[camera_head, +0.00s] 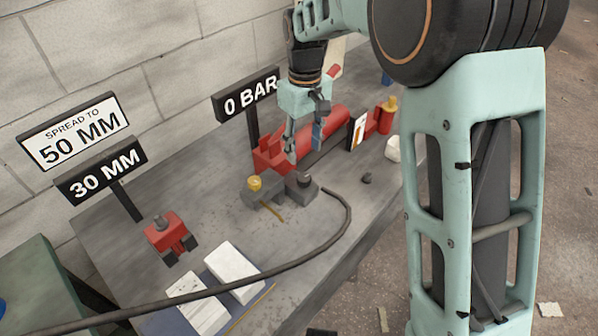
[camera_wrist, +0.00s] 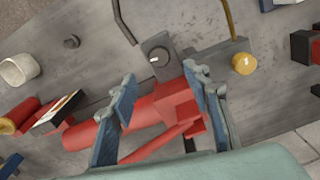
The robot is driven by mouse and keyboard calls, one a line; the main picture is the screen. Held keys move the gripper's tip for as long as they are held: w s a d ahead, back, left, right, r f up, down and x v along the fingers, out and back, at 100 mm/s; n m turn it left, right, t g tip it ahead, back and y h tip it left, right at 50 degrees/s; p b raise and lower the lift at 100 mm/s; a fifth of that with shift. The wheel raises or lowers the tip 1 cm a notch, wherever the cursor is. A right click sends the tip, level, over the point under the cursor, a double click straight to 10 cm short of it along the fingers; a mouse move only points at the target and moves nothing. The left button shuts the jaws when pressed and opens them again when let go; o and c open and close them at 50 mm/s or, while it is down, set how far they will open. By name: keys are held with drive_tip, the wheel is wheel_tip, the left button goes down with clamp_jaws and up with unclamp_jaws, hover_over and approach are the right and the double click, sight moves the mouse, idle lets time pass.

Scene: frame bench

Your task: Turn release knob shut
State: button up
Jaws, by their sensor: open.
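A dark round knob (camera_head: 304,178), which I take to be the release knob, stands on a small grey block at the near end of the red pump (camera_head: 322,125). In the wrist view the knob (camera_wrist: 158,53) shows a short pale mark on top. The red pump body (camera_wrist: 150,112) lies behind it. My gripper (camera_head: 304,150) points down over the pump end, just behind and above the knob. In the wrist view its two fingers (camera_wrist: 162,80) are apart with nothing held. The fingers are near the knob but not around it. The exact height gap cannot be told.
A yellow-capped fitting (camera_head: 255,183) sits left of the knob. A black hose (camera_head: 335,235) curves across the bench (camera_head: 225,215). A red spreader (camera_head: 165,232) and pale blocks (camera_head: 233,273) lie at left. Signs read "0 BAR" (camera_head: 247,95), "30 MM" (camera_head: 101,172) and "SPREAD TO 50 MM" (camera_head: 74,132).

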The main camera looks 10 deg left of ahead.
sight(304, 177)
wheel_tip(304, 177, down, 10)
drive_tip(key=shift+w+r+b, duration=0.1)
drive_tip(key=shift+b, duration=0.45)
drive_tip(key=c, duration=1.2)
